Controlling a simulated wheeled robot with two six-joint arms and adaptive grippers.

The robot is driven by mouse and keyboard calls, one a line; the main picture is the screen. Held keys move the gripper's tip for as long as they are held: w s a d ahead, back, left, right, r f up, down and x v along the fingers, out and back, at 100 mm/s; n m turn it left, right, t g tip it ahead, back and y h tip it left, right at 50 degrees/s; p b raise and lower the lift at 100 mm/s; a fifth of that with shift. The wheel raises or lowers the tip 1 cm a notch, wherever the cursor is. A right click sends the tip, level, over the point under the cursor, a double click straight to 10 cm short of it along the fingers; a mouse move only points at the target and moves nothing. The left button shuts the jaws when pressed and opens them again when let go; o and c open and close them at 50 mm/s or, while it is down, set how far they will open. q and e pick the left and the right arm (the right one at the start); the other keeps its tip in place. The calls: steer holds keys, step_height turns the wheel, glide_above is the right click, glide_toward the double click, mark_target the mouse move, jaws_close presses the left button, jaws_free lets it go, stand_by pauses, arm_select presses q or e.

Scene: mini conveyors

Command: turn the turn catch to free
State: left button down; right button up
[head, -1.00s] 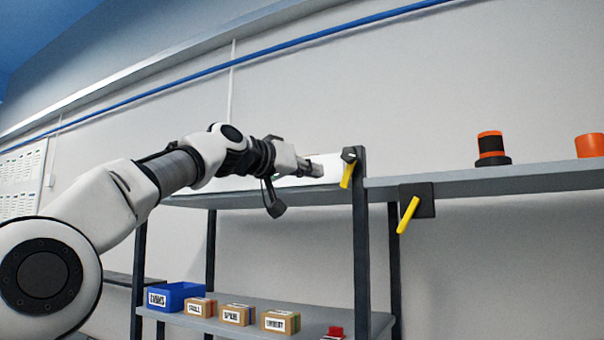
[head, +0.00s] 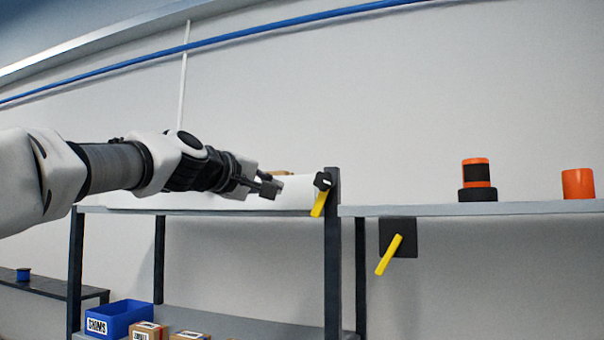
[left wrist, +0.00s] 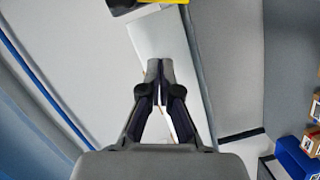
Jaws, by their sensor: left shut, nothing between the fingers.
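Two yellow levers show in the head view, and I cannot tell which is the turn catch. One yellow lever (head: 319,203) hangs from a dark pivot at the top of the rack's front post, tilted down to the left. The other yellow lever (head: 389,254) sits on a black plate (head: 405,236) under the right shelf, also tilted down-left. My left gripper (head: 277,188) is shut and empty, left of the post lever and apart from it. In the left wrist view its fingertips (left wrist: 160,72) meet, with a yellow part (left wrist: 158,2) at the top edge.
The right shelf (head: 470,209) bears an orange-and-black cylinder (head: 477,174) and an orange cylinder (head: 578,184). A white surface (head: 140,201) lies under my left arm. A blue bin (head: 117,316) and small boxes stand on the lower shelf (head: 235,322).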

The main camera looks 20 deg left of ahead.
mark_target(308, 199)
arm_select(q)
steer(key=p+x, duration=0.3)
steer(key=x, duration=0.2)
steer(key=shift+w+r, duration=0.1)
steer(key=shift+w, duration=0.15)
steer(key=d+f, duration=0.1)
steer(key=d, duration=0.1)
steer(key=shift+w+d+f+b, duration=0.1)
steer(key=shift+d+f+b, duration=0.3)
steer(key=shift+d, duration=0.45)
steer(key=shift+f, duration=0.1)
arm_select(e)
step_height(308, 199, up, 4)
steer(key=shift+f, duration=0.1)
